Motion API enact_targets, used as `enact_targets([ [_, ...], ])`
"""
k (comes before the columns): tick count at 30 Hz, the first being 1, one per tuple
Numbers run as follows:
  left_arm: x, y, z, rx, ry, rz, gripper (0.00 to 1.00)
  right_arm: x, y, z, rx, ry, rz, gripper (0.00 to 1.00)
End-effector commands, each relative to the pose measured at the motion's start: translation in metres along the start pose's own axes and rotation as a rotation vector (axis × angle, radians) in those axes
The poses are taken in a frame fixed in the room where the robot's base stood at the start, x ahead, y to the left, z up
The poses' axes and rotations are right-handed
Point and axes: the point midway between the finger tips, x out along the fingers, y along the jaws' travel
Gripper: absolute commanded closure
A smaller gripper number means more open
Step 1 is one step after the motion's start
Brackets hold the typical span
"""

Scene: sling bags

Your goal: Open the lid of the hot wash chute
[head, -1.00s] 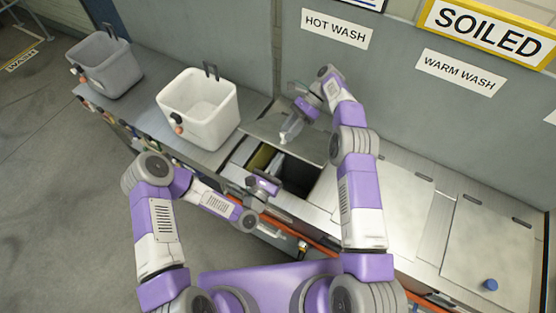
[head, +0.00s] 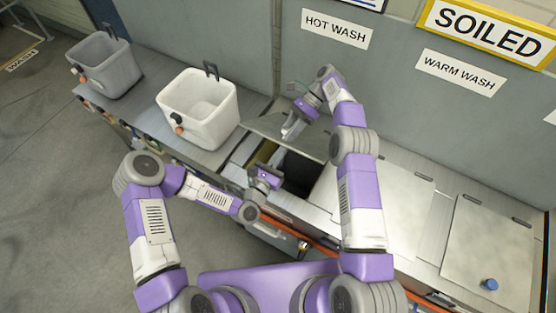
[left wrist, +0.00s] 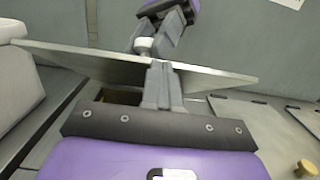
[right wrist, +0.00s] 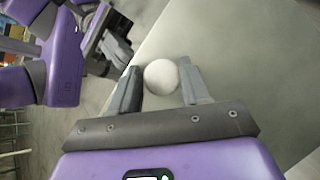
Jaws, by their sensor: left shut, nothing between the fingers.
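The hot wash chute lid (head: 262,128) is a grey metal plate, raised and tilted above the dark chute opening (head: 298,170). In the left wrist view the lid (left wrist: 90,62) crosses the picture nearly edge-on. Its white round knob (right wrist: 161,77) sits between the fingers of my right gripper (right wrist: 160,75), which look closed on its sides. My right gripper also shows above the lid in the head view (head: 291,130). My left gripper (left wrist: 162,70) is shut and empty, its fingertips close to the lid's near edge; I cannot tell whether they touch.
A white bin (head: 200,135) stands left of the chute, with a grey bin (head: 105,65) farther left. Other closed lids (head: 488,250) lie to the right, one with a blue knob (head: 489,284). A grey wall with a HOT WASH sign (head: 336,29) stands behind.

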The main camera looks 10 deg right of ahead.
Motion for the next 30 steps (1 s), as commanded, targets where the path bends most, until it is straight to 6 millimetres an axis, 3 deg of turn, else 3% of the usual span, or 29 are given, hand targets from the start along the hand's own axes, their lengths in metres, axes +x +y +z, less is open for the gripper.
enact_targets([
  [1,0.002,0.001,0.003,0.003,-0.01,0.001,1.0,0.004,0.0,-0.001,0.003,-0.001,0.01,0.48],
  [4,0.002,0.001,0.003,0.002,-0.007,0.001,1.0,0.003,0.0,-0.001,0.002,-0.001,0.007,0.36],
  [19,-0.001,0.0,-0.001,-0.001,0.004,0.001,1.0,-0.003,0.001,0.002,0.0,-0.001,-0.005,0.36],
  [30,-0.001,0.0,-0.002,-0.002,0.006,0.0,1.0,-0.04,0.027,0.046,-0.003,0.0,-0.006,0.36],
])
